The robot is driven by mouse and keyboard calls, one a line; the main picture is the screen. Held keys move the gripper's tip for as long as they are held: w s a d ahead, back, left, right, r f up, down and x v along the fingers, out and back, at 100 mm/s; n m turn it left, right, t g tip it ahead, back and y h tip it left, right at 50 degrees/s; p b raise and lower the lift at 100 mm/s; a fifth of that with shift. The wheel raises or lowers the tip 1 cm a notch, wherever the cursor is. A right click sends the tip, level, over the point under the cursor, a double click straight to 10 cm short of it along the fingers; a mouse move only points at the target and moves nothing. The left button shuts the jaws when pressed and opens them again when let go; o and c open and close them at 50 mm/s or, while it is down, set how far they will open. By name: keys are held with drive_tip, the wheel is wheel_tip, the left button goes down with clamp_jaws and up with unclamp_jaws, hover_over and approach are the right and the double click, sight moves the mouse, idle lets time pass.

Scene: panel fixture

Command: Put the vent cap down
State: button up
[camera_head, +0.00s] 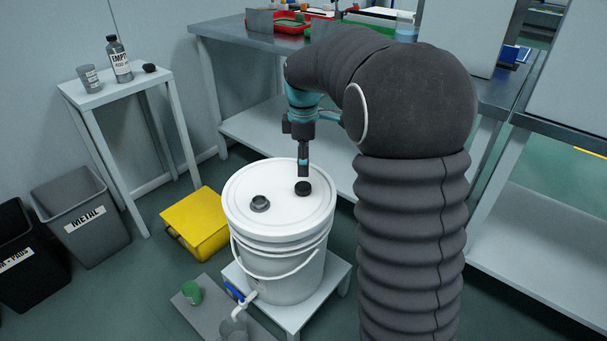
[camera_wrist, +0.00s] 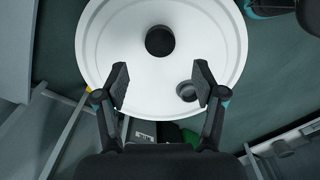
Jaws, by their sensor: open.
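The vent cap (camera_head: 303,188), a short black round piece, lies on the white lid of the bucket (camera_head: 285,240), right of a grey ring-shaped opening (camera_head: 260,203). My gripper (camera_head: 303,171) points down just above the cap in the head view. In the wrist view my gripper (camera_wrist: 160,78) is open, with nothing between its fingers. There the cap (camera_wrist: 160,41) shows on the lid beyond the fingertips, clear of both. The uncovered opening (camera_wrist: 187,91) shows close to the right fingertip.
The bucket stands on a low white stand (camera_head: 336,277) with a blue-handled tap (camera_head: 236,291). A yellow box (camera_head: 196,224) sits on the floor to the left. A small side table (camera_head: 104,93) holds a bottle and a cup. A workbench (camera_head: 235,37) stands behind.

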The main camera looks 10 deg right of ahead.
drive_tip(key=s+r+m+t, duration=0.3)
drive_tip(key=s+r+m, duration=0.5)
drive_tip(key=s, duration=0.6)
drive_tip(key=s+f+m+t, duration=0.2)
drive_tip(key=s+m, duration=0.5)
drive_tip(key=s, duration=0.8)
drive_tip(key=shift+s+a+f+t, duration=0.3)
drive_tip(key=shift+s+f, duration=0.05)
drive_tip(key=shift+f, duration=0.5)
